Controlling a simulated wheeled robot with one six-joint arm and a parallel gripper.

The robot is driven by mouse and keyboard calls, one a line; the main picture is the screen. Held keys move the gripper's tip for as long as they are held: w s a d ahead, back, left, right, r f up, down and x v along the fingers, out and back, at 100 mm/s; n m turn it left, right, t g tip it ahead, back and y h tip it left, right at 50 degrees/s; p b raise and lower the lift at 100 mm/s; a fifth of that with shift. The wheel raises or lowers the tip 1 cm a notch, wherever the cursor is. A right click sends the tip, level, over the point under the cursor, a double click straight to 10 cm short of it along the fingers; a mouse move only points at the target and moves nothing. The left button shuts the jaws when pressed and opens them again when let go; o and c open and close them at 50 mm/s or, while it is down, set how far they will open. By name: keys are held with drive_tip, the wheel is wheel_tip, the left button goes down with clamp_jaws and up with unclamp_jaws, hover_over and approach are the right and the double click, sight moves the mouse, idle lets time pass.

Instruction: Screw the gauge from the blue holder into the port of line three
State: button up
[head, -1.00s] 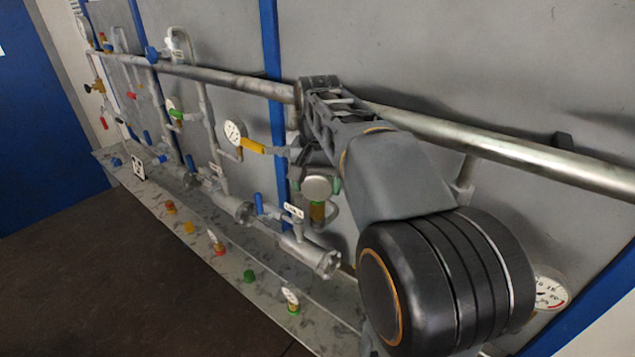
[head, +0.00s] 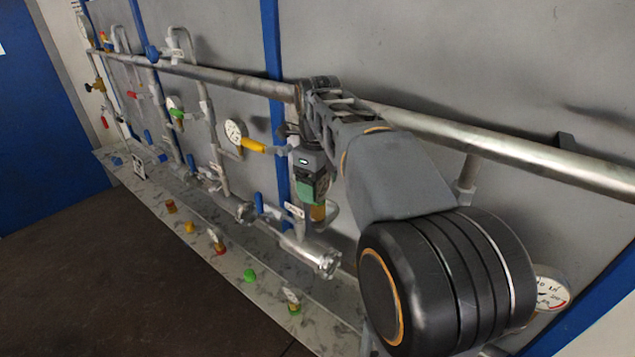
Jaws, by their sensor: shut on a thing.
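My gripper (head: 313,188) hangs below my arm in front of the wall panel and is shut, with green pads at its fingers. It holds a gauge whose round body is mostly hidden by the fingers. A brass-coloured fitting (head: 318,213) shows just below the fingers; I cannot tell whether it belongs to the gauge or the port, or whether they touch. A flanged pipe (head: 318,258) with a white label plate (head: 294,210) and a blue lever lies just below; the label is unreadable. A small blue piece (head: 117,161) on the far ledge may be the blue holder.
Another gauge (head: 551,289) is at right. A long pipe (head: 520,162) runs behind my arm.

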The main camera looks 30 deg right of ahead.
drive_tip(key=m, duration=0.3)
drive_tip(key=shift+r, duration=0.1)
drive_tip(key=o, duration=1.1)
wheel_tip(320, 180, up, 14)
drive_tip(key=p, duration=0.2)
